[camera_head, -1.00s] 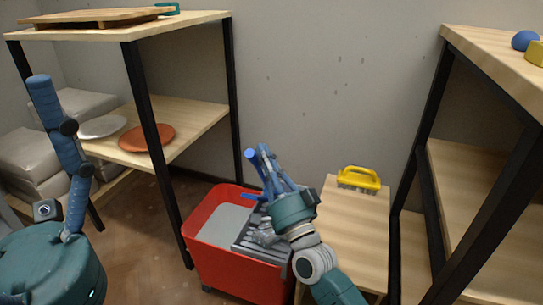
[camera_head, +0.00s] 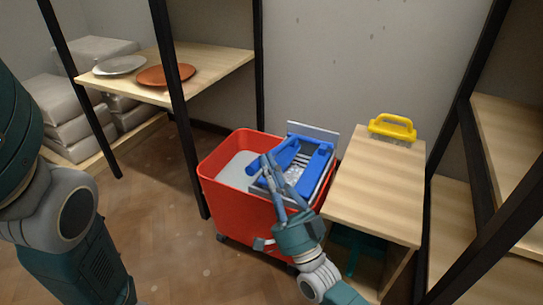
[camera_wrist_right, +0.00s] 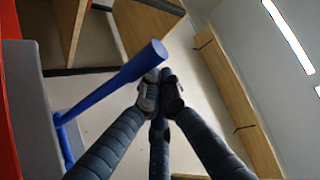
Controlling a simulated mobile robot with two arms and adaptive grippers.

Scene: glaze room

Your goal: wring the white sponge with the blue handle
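A grey wringer with blue parts (camera_head: 318,162) sits on the right side of a red bucket (camera_head: 240,200) in the head view. A small pale patch shows low between the blue parts; I cannot tell whether it is the white sponge. No blue-handled sponge can be made out clearly. My right gripper (camera_head: 267,160) is over the wringer, its fingers hiding part of it. In the right wrist view its fingertips (camera_wrist_right: 160,90) are drawn together, beside the end of a blue lever (camera_wrist_right: 118,80), not clearly around it. My left gripper is out of view.
A yellow-handled tool (camera_head: 393,128) stands at the back of a low wooden table (camera_head: 375,190) right of the bucket. Shelves flank both sides; the left one holds a grey plate (camera_head: 118,65) and an orange plate (camera_head: 165,75). Floor left of the bucket is clear.

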